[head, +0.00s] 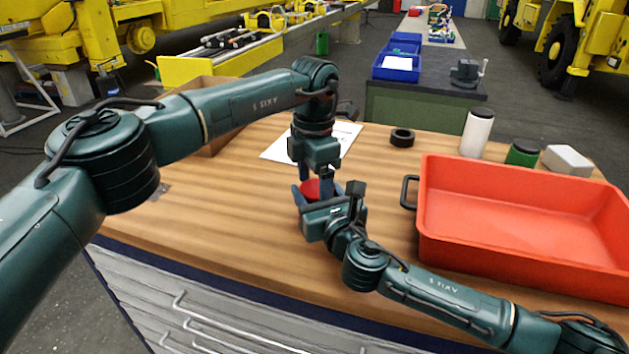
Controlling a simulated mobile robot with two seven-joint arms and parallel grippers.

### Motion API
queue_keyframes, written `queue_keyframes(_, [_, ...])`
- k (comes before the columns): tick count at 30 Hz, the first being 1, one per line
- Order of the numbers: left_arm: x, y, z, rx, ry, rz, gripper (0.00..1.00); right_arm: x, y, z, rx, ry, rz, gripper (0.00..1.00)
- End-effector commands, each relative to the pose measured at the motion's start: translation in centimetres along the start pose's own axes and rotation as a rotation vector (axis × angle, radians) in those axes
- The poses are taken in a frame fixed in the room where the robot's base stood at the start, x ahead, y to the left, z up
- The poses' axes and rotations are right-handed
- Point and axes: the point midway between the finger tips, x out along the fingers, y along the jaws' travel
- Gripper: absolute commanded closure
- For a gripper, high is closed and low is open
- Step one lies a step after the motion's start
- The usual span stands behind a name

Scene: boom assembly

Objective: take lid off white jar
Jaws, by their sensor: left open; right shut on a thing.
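A round red top, which looks like a lid (313,189), shows between my two grippers near the middle of the table; the body under it is hidden by my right gripper. My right gripper (327,200) comes in from the right and is shut around the thing under the red top. My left gripper (316,176) points straight down from above, open, with its fingers at the red top; I cannot tell if they touch it. A white jar (476,136) with a black lid (483,113) stands upright at the back right, apart from both grippers.
A large red tray (520,252) with a black handle fills the table's right side. Behind it stand a green jar (522,153) and a white box (567,160). A black ring (402,137), white paper (345,138) and a cardboard box (215,145) lie further back. The table's front left is clear.

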Motion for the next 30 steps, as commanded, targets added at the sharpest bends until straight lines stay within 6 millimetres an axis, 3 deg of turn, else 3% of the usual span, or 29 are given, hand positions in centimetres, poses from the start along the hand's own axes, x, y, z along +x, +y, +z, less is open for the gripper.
queue_keyframes(7, [-0.7,-0.3,0.3,0.005,-0.006,-0.004,0.22,-0.1,0.4,-0.2,0.002,0.003,0.01,1.0])
queue_keyframes(15, [-4.2,-0.4,0.3,0.006,-0.007,-0.004,0.22,-0.1,0.3,-0.2,0.002,0.004,0.008,1.0])
queue_keyframes(18, [-4.7,-0.3,0.3,0.014,-0.006,-0.005,0.28,-0.1,0.3,-0.2,0.002,0.004,0.007,1.0])
queue_keyframes(21, [-5.4,-0.3,0.3,0.079,-0.007,-0.003,0.33,-0.1,0.3,-0.2,0.001,0.003,0.007,1.0])
queue_keyframes(30, [-7.6,-0.3,0.1,0.34,-0.005,-0.004,0.33,-0.1,0.3,-0.2,0.001,0.003,0.006,1.0])
